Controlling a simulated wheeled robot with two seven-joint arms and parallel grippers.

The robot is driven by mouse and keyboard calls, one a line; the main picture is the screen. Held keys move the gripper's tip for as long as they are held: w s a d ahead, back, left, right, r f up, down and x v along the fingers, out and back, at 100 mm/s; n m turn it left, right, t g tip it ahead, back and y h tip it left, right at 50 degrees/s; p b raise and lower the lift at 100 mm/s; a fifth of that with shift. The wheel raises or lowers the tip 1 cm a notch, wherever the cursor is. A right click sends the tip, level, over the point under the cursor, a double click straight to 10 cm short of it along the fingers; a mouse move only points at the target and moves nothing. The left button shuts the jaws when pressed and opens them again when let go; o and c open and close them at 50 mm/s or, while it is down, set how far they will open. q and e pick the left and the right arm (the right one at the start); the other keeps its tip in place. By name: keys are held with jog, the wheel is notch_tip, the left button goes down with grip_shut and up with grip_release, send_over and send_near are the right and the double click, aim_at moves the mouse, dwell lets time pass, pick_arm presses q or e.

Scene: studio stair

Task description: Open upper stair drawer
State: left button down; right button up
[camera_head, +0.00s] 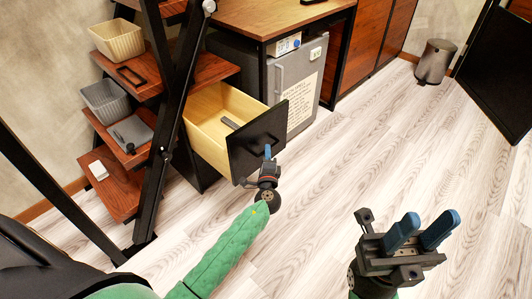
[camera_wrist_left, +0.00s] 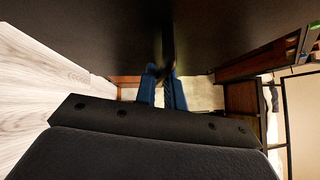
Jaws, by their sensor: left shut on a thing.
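The stair drawer (camera_head: 207,124) has a pale wood inside and a black front (camera_head: 258,141). It stands pulled well out from under the stair, with a small grey item (camera_head: 231,123) lying inside. My left gripper (camera_head: 268,155) is at the drawer's front. In the left wrist view its blue fingers (camera_wrist_left: 163,88) are shut on a dark handle (camera_wrist_left: 168,45) on the black panel. The handle is mostly hidden in the head view. My right gripper (camera_head: 421,230) is open and empty over the floor at the lower right.
Wooden stair treads (camera_head: 115,190) on a black frame stand at the left, carrying a cream basket (camera_head: 117,40) and a grey basket (camera_head: 106,101). A grey fridge (camera_head: 297,80) stands beside the drawer under a desk. The wooden floor at the right is clear up to a bin (camera_head: 435,62).

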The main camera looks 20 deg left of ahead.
pick_arm(q)
jog(key=c, duration=1.5)
grip_release()
jog(key=shift+v, duration=3.95)
